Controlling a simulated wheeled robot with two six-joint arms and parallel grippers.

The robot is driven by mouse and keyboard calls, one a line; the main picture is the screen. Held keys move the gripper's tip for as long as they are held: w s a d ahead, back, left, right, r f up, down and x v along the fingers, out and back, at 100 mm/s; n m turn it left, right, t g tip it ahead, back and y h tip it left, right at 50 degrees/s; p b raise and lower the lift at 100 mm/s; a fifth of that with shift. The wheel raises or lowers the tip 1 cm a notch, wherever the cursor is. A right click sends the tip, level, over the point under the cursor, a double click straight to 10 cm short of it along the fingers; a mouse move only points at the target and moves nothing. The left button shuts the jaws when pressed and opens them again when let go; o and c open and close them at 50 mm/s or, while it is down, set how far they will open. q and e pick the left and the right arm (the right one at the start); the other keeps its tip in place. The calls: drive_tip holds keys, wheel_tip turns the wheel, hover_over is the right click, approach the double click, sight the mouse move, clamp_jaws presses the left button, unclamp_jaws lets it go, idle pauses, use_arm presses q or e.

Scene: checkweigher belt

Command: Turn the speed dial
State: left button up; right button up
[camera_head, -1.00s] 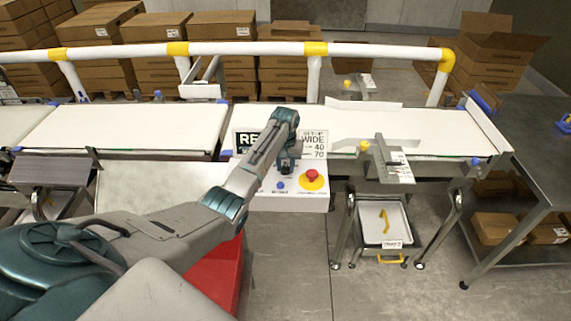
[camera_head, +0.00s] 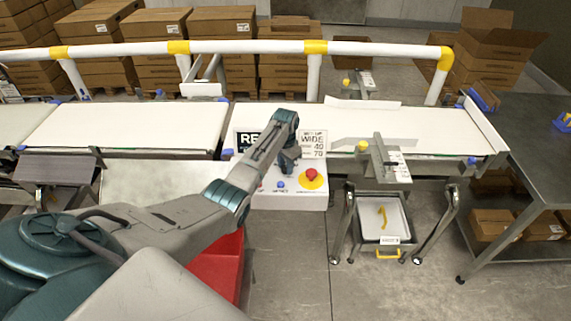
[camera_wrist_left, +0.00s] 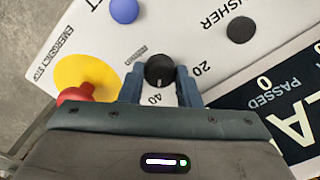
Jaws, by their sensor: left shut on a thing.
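The speed dial (camera_wrist_left: 160,71) is a black round knob with a white pointer line, on the white control panel (camera_wrist_left: 110,35). The numbers 20 and 40 are printed beside it. In the left wrist view my left gripper (camera_wrist_left: 161,78) has one finger on each side of the dial and is shut on it. In the head view my left gripper (camera_head: 287,160) is over the panel and its wrist hides the dial. The dial's pointer is towards the 40 side. My right gripper is not in view.
A red emergency stop on a yellow disc (camera_head: 312,182) is close to the right of my left gripper. A blue button (camera_head: 281,184) and a black pusher button (camera_wrist_left: 241,29) are also near. A display (camera_wrist_left: 275,90) stands behind. The conveyor belt (camera_head: 400,127) runs behind the panel.

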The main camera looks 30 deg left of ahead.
use_arm(q)
drive_tip(key=shift+w, duration=0.1)
idle(0.4)
drive_tip(key=o, duration=1)
wheel_tip(320, 180, up, 11)
drive_tip(key=b, duration=0.3)
drive_tip(key=shift+f, duration=0.1)
